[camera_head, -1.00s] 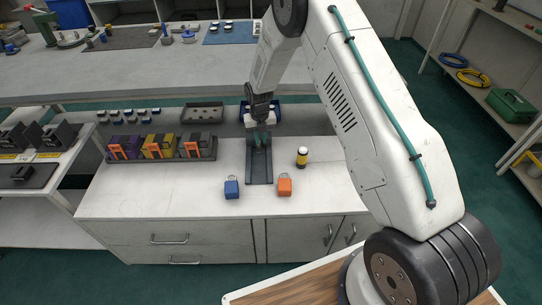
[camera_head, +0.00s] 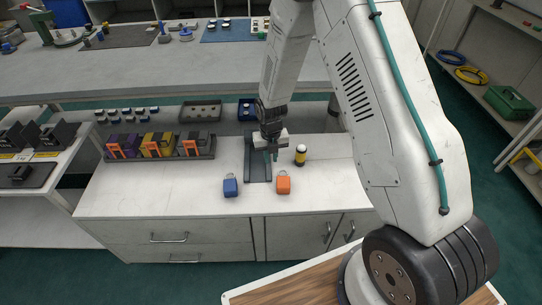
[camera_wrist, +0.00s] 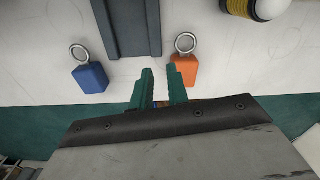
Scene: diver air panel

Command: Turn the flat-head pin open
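I cannot make out the flat-head pin in either view. A dark grey upright-edged plate or channel (camera_head: 256,171) lies on the white counter; its near end also shows at the top of the wrist view (camera_wrist: 134,30). My gripper (camera_head: 272,156) hangs over the plate's right edge in the head view, with its arm hiding the plate's far part. In the wrist view its two green fingers (camera_wrist: 160,76) are apart with nothing between their tips. They point toward the gap between a blue block (camera_wrist: 90,77) and an orange block (camera_wrist: 184,72), each with a metal ring.
A yellow-and-black cylinder with a white top (camera_head: 300,155) stands right of the plate. A dark rack with purple, yellow and grey units (camera_head: 160,147) is at the left. A dark tray (camera_head: 201,111) lies behind. The counter's front left is clear.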

